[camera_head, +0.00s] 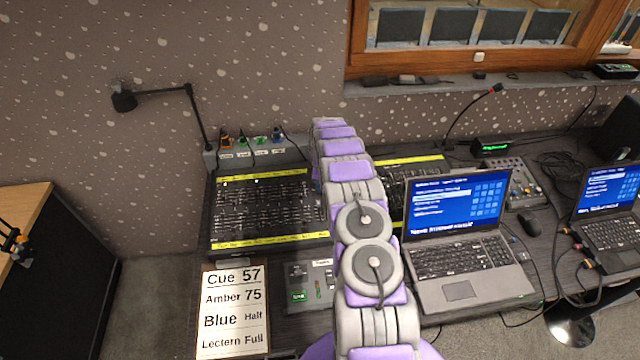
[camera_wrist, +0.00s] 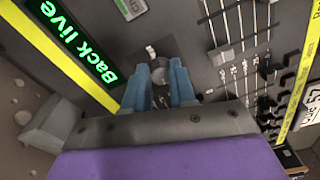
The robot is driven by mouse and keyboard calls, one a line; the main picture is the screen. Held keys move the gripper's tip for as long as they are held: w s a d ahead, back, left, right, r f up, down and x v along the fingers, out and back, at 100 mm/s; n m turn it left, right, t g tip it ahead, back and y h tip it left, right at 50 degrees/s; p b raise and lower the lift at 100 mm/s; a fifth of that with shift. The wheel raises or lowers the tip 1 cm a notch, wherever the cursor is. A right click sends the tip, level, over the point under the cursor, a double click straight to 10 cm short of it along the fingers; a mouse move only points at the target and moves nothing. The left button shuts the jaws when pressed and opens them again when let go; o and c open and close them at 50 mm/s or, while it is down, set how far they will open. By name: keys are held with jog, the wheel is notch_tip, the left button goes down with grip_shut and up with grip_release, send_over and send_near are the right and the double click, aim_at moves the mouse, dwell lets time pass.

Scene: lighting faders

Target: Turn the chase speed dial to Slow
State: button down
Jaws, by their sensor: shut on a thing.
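In the wrist view my gripper (camera_wrist: 160,72) points down at the fader desk, its two blue fingers close together. They are shut on a small dark knob, taken as the chase speed dial (camera_wrist: 159,74), which is mostly hidden between them. A small white mark (camera_wrist: 151,50) shows just beyond the fingertips; I cannot read which setting the dial is at. In the head view my purple and grey arm reaches over the desk and hides my gripper and the dial.
The fader desk (camera_head: 222,212) has rows of faders and yellow strips. Faders (camera_wrist: 223,56) stand close right of my fingers, and a green "Back live" display (camera_wrist: 75,42) is at left. A laptop (camera_head: 462,262), a cue sheet (camera_head: 233,312) and a small box (camera_head: 311,285) are nearby.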

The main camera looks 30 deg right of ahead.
jog(key=shift+w+r, duration=0.2)
jog(key=shift+w, duration=0.1)
jog(key=c, duration=1.2)
grip_release()
jog(key=shift+f, duration=0.15)
jog(key=shift+o, duration=1.3)
jog(key=shift+s, duration=0.15)
notch_tip(320, 180, up, 17)
jog(key=p, duration=0.1)
jog(key=shift+s+d, duration=0.2)
jog(key=shift+s, duration=0.2)
